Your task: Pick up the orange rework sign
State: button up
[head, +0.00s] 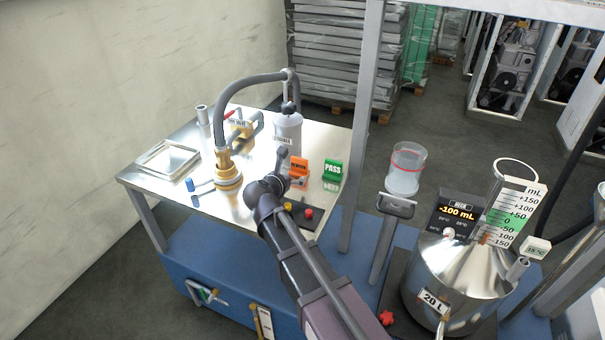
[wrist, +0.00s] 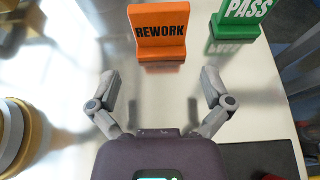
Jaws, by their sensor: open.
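The orange rework sign (head: 299,168) stands upright on the steel table top, just beyond my gripper in the head view. In the wrist view the orange rework sign (wrist: 160,32) faces me at the top centre, with black REWORK lettering. My gripper (wrist: 160,78) is open, its two fingers spread to the left and right below the sign, with nothing between them. The sign lies ahead of the fingertips and apart from them. In the head view my arm hides most of the gripper.
A green PASS sign (head: 332,171) stands close to the right of the orange sign. A dark pad with red and yellow knobs (head: 297,216) lies near the front right edge.

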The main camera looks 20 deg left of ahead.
aim_at(299, 170)
jog(key=shift+w+f, duration=0.15)
jog(key=shift+w, duration=0.25)
jog(key=shift+b+x, duration=0.9)
jog(key=shift+x, duration=1.7)
jog(key=shift+d+r, duration=0.1)
jog(key=shift+r, duration=0.1)
jog(key=c, duration=0.9)
jog(key=shift+c, duration=0.3)
